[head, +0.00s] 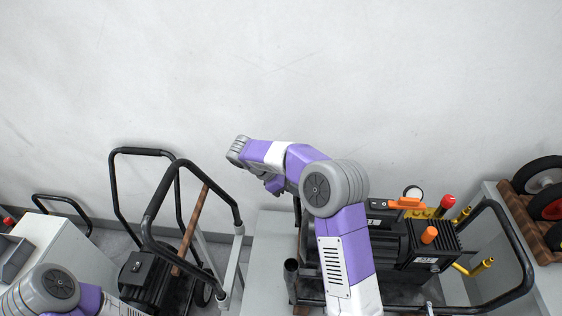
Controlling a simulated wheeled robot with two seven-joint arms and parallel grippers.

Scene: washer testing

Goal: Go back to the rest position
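My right arm (345,245) rises from the bottom of the head view, bends at a large grey joint and reaches left in front of the wall. Its far end is a grey ribbed part near the middle. Only a grey joint and a purple link of my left arm (90,298) show at the bottom left. The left gripper is not in view.
A pressure washer (415,245) with orange, red and yellow fittings stands right, partly behind my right arm. A black-framed cart (150,275) with a motor stands left of centre. A white cabinet (62,245) is far left. Wheels (545,180) lie far right. The wall above is bare.

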